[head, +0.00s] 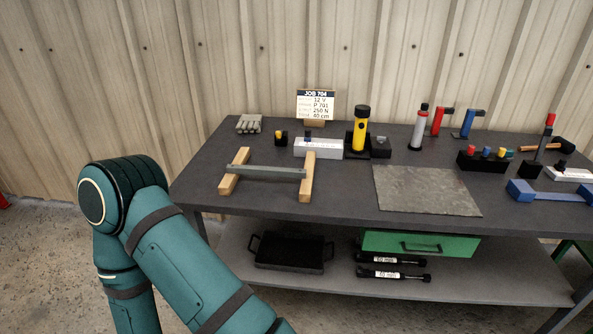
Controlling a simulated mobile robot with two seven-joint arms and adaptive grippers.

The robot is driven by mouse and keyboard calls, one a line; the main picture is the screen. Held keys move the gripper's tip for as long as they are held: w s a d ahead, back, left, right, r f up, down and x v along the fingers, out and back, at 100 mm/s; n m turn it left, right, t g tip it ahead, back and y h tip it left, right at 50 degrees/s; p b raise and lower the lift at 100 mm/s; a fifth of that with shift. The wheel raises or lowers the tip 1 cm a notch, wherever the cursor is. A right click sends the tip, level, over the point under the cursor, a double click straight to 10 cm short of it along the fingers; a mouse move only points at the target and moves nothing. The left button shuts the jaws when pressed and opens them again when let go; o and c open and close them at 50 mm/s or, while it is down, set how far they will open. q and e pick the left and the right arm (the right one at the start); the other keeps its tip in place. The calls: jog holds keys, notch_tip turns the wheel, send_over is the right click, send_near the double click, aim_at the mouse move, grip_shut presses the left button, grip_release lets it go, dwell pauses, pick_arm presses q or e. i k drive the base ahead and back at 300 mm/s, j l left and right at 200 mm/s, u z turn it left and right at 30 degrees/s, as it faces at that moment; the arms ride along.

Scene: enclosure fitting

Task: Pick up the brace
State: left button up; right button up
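A straight grey bar (263,172), which looks like the brace, lies level across two wooden blocks on the dark workbench. The left block (234,172) is under its left end and the right block (307,178) is by its right end. Nothing holds the bar. One of my teal arms is at the lower left, in front of the bench, and runs out of the bottom of the view. Neither of my grippers shows.
Behind the bar are gloves (249,123), a white box (318,148), a job card (316,105) and a yellow torch (361,124). A grey plate (425,190) lies to the right, with a blue handled part (550,192) beyond. A tray (290,252) and green case (420,244) sit below.

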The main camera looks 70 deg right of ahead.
aim_at(291, 172)
jog(key=l+z, duration=0.1)
jog(key=z, duration=2.1)
